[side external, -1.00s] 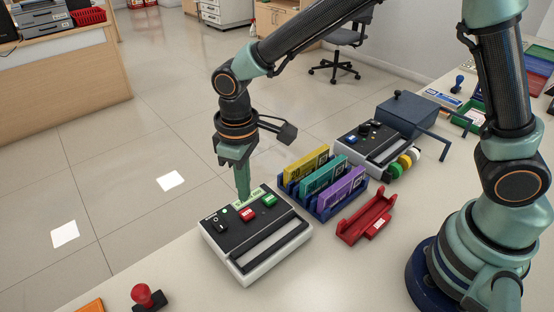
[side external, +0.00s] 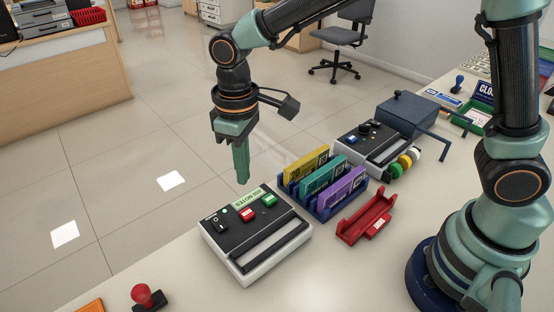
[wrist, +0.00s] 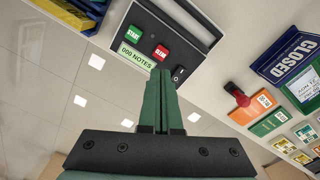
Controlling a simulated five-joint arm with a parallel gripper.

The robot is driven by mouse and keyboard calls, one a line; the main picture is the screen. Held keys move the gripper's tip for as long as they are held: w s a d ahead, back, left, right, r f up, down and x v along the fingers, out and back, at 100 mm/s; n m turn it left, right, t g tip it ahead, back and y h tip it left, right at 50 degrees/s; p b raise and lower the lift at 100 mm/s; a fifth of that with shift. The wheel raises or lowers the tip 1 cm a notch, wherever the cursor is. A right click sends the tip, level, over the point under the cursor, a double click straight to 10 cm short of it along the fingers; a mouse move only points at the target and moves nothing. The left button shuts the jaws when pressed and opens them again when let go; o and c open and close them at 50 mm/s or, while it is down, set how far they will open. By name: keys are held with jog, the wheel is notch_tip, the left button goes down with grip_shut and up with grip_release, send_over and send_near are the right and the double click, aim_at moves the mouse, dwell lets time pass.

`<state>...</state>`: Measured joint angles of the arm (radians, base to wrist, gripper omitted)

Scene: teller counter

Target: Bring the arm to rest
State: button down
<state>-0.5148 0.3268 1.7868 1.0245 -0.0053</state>
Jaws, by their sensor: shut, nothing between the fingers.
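My gripper (side external: 242,180) is shut and empty. Its green fingers point down and hang above the far edge of the note counter (side external: 258,233), apart from it.
A blue rack (side external: 325,205) holds yellow, teal and purple note bundles right of the counter. A red tray (side external: 366,218), a second machine (side external: 372,150) and a dark blue box (side external: 407,113) stand nearby. A red-handled stamp (side external: 145,297) is at the front left. The counter's front middle is clear.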

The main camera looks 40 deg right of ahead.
jog(key=s+d+r+m+t, duration=0.2)
jog(key=d+r, duration=0.1)
jog(key=d, duration=0.3)
jog(key=s+d+r+m+t, duration=0.1)
jog(key=s+d+r+m, duration=0.1)
jog(key=d, duration=0.5)
jog(key=s+d+r+m+t, duration=0.2)
jog(key=s+d+r, duration=0.1)
jog(key=d+r, duration=0.2)
jog(key=shift+s+d+t, duration=0.3)
jog(key=shift+s+d, duration=0.1)
jog(key=shift+d, duration=0.85)
